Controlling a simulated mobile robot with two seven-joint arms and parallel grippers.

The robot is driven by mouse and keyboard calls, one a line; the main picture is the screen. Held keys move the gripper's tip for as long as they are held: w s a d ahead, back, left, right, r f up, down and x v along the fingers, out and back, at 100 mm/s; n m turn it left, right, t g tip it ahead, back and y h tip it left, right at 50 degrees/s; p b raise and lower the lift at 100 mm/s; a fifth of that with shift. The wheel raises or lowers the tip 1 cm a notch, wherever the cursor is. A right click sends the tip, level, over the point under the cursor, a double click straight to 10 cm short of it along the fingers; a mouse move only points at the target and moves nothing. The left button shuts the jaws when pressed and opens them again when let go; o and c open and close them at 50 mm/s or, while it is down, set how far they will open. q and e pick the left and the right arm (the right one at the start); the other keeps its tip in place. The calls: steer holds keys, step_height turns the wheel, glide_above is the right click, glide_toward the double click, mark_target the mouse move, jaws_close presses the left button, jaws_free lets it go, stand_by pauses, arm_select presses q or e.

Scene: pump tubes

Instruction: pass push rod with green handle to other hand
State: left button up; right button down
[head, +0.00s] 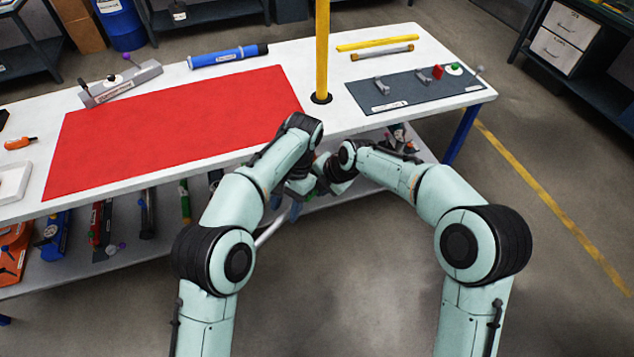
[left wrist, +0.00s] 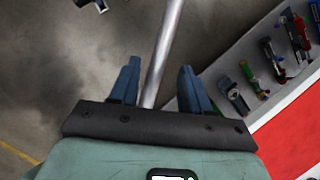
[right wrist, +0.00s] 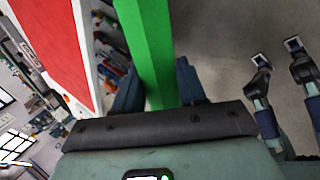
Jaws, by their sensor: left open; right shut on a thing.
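The push rod with the green handle hangs low in front of the table, its bare silver shaft (head: 271,228) slanting down to the left in the head view. My right gripper (right wrist: 158,88) is shut on the green handle (right wrist: 150,45), which fills the gap between its fingers. My left gripper (left wrist: 160,88) is open. The silver shaft (left wrist: 166,45) crosses between its spread fingers in the left wrist view, and I cannot tell whether they touch it. In the head view the left gripper (head: 294,205) is partly hidden by its arm, and the handle is mostly hidden.
The white table (head: 350,115) bears a red mat (head: 170,130), a blue tube (head: 228,56) and a grey mat (head: 415,95) with small parts. A yellow post (head: 322,45) rises from it. The shelf below (head: 160,240) holds several tools. The floor in front is clear.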

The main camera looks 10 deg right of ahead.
arm_select(q)
step_height(320, 180, up, 4)
steer(key=w+a+n+t, duration=0.2)
steer(key=n, duration=0.4)
steer(key=a+f, duration=0.6)
steer(key=f, duration=0.1)
steer(key=s+a+f+m+g, duration=0.1)
steer(key=s+a+f+m, duration=0.15)
steer(key=a+f, duration=0.55)
steer(key=s+a+f+m+g, duration=0.2)
steer(key=s+a+f, duration=0.15)
steer(key=f, duration=0.95)
steer(key=s+d+f+n+h, duration=0.2)
steer(key=s+d+f+h, duration=0.1)
steer(key=s+f, duration=0.3)
steer(key=s+d+f+n+h, duration=0.2)
steer(key=s+d+f+h, duration=0.15)
steer(key=s, duration=0.45)
steer(key=s+d+n+t, duration=0.2)
steer(key=s+n, duration=0.4)
steer(key=s, duration=0.7)
steer(key=shift+d+t, duration=0.3)
steer(key=shift+d, duration=0.3)
